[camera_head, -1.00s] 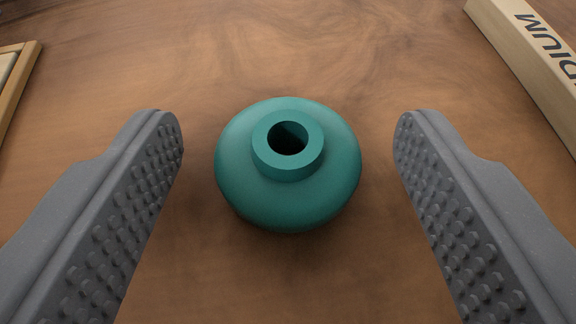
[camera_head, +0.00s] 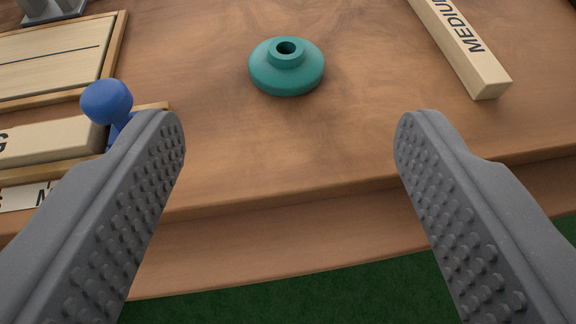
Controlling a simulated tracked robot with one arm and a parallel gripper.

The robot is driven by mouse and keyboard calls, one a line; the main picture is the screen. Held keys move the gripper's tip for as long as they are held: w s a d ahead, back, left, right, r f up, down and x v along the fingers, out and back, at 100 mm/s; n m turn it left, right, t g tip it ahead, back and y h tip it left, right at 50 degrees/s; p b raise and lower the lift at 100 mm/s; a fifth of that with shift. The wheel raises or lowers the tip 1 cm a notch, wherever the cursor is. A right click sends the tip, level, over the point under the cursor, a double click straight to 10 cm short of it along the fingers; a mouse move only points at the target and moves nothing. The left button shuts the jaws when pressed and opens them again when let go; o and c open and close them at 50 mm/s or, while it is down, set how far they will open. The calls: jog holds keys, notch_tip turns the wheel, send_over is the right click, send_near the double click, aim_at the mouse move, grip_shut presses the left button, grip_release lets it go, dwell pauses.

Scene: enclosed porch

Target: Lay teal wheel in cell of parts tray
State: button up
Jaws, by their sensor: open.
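The teal wheel (camera_head: 287,78) lies flat on the wooden table (camera_head: 370,125), hub and hole facing up, near the top middle of the view. My gripper (camera_head: 290,135) is open and empty, its two grey studded fingers wide apart. The wheel is beyond the fingertips, apart from both. A wooden tray with framed cells (camera_head: 118,50) shows in part at the left; I cannot tell for sure whether it is the parts tray.
A blue knobbed piece (camera_head: 107,102) stands by a pale lettered block (camera_head: 55,142) at the left, partly behind the left finger. A block marked MEDIUM (camera_head: 462,50) lies at the upper right. A grey object (camera_head: 50,10) is at the top left. The table's front edge runs below, above green floor (camera_head: 320,300).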

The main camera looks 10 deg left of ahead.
jog(key=b, duration=0.1)
jog(key=s+b, duration=0.1)
jog(key=shift+d+b, duration=0.2)
jog(key=shift+b, duration=0.15)
jog(key=shift+s+r+b, duration=0.4)
jog(key=shift+s+b, duration=0.25)
jog(key=shift+b, duration=0.6)
